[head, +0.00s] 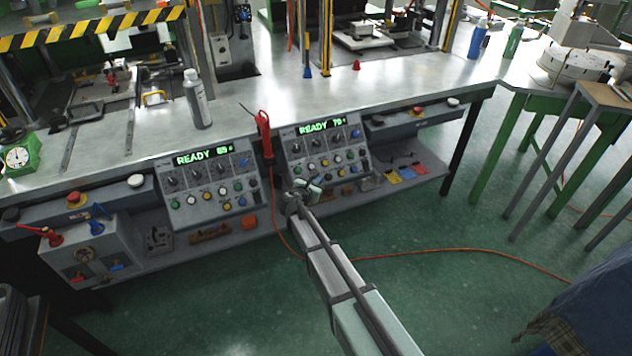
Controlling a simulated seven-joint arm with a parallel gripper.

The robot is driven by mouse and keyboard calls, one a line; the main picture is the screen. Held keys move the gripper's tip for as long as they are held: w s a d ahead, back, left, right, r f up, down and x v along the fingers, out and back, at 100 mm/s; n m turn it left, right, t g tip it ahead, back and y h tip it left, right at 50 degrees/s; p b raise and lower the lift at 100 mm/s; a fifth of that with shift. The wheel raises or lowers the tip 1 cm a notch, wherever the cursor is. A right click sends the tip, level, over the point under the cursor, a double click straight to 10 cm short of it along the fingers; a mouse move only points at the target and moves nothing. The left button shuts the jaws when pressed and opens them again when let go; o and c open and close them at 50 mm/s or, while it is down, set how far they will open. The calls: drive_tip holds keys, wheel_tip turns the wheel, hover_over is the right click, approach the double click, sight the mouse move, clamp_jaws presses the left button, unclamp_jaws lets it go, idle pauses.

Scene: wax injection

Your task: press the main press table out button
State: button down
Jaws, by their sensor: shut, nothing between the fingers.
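My gripper (310,188) is shut and empty. In the head view it shows at the lower left part of the right control panel (325,146), overlapping its lower edge. I cannot tell whether it touches the panel. This panel has a lit green READY display, dark knobs and rows of small coloured buttons (325,163). A similar left control panel (207,184), also reading READY, has white, yellow, green and blue buttons. The button labels are too small to read, so I cannot tell which one is table out. My gripper and wrist hide part of the right panel's lower left corner.
The metal bench (430,85) extends above the panels. A red-handled tool (264,133) hangs between them. A grey bottle (197,100) stands on the bench. A lower shelf (425,165) holds coloured items. An orange cable (440,251) crosses the open green floor.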

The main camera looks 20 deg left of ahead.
drive_tip(key=shift+w+a+f, duration=0.1)
drive_tip(key=shift+a+f, duration=0.05)
drive_tip(key=shift+w+a+f, duration=0.1)
drive_tip(key=shift+f, duration=0.05)
